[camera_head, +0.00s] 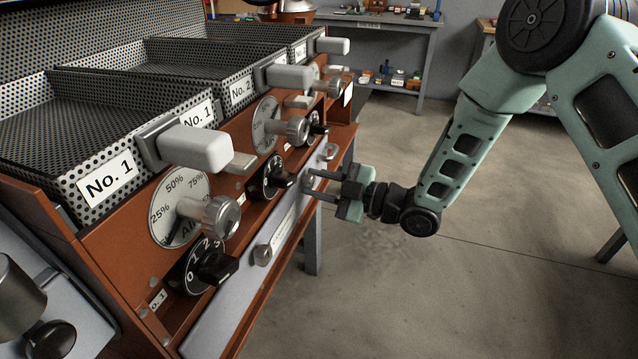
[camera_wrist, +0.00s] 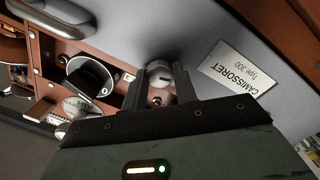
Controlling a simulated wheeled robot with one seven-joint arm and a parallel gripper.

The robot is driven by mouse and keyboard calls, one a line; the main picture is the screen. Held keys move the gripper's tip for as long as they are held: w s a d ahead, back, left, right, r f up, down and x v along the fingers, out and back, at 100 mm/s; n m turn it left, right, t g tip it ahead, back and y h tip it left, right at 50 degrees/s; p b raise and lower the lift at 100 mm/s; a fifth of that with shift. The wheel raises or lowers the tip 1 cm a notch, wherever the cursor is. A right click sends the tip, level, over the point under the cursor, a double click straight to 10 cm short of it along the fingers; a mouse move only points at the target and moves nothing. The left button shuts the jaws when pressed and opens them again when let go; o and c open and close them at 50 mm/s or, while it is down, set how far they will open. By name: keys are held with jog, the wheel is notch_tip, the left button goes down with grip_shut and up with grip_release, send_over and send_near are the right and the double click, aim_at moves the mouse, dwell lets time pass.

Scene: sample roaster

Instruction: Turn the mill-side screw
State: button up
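A round silver screw (camera_head: 308,182) sits on the grey front plate (camera_head: 232,302) of the roaster. My gripper (camera_head: 311,181) is at this screw, with its two fingers spread apart. In the wrist view, the screw (camera_wrist: 159,73) shows between the fingertips of my gripper (camera_wrist: 160,76), one finger on each side. A narrow gap shows beside the right finger; I cannot tell if the left finger touches. A second silver screw (camera_head: 263,255) is nearer on the same plate. Which screw is the mill-side one is not marked in view.
Black rotary knobs (camera_head: 213,268) and silver handles (camera_head: 222,215) stick out above the plate. Perforated trays (camera_head: 95,183) with white grips (camera_head: 197,147) line the top. A label (camera_wrist: 236,69) is beside the screw. The floor to the right is clear.

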jog(key=shift+c, duration=0.8)
jog(key=m+p, duration=0.1)
jog(key=m, duration=0.4)
jog(key=shift+r+m+p, duration=0.1)
jog(key=shift+m+p, duration=0.2)
jog(key=m+p, duration=0.2)
jog(key=m, duration=0.5)
jog(key=shift+w+p, duration=0.1)
jog(key=shift+p, duration=0.3)
jog(key=m+g+p, duration=0.1)
jog(key=m, duration=0.3)
jog(key=shift+d, duration=0.1)
jog(key=shift+m+p, duration=0.65)
jog(key=shift+m, duration=1.05)
